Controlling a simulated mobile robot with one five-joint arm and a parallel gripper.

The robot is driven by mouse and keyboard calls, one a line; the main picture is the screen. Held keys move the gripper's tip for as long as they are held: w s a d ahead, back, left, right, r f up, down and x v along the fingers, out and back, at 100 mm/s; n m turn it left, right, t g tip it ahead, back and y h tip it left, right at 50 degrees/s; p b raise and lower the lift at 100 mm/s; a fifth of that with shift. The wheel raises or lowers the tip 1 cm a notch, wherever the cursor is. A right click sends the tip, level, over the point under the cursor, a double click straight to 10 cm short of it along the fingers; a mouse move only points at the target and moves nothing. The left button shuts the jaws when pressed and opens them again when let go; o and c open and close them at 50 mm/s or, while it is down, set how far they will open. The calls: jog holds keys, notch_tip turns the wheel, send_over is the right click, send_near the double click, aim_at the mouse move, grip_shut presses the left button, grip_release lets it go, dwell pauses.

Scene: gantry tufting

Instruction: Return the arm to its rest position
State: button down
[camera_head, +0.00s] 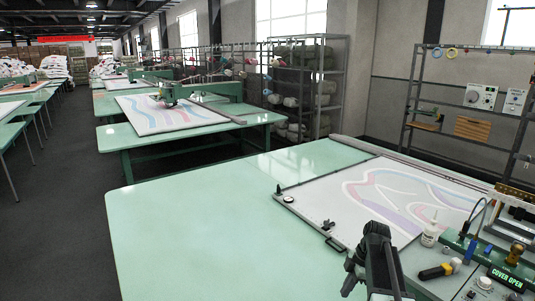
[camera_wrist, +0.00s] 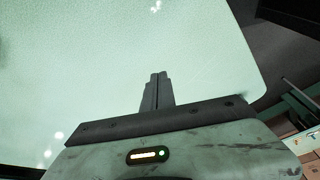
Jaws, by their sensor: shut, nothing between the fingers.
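My gripper (camera_wrist: 158,77) shows in the wrist view with its two dark fingers together and nothing between them. It points out over the pale green table top, with no object touching the fingertips. In the head view my dark arm (camera_head: 376,265) rises at the lower middle, in front of the near green table (camera_head: 200,225). I cannot make out the fingers clearly in that view.
The table's left side is clear.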

jog(key=s+a+f+m+h+b, duration=0.3)
jog(key=s+a+m, duration=0.7)
jog(key=m, duration=0.7)
notch_tip(320, 180, down, 2)
jog(key=shift+s+a+f+m, duration=0.15)
jog(key=shift+a+m, duration=0.15)
jog(key=shift+a, duration=0.6)
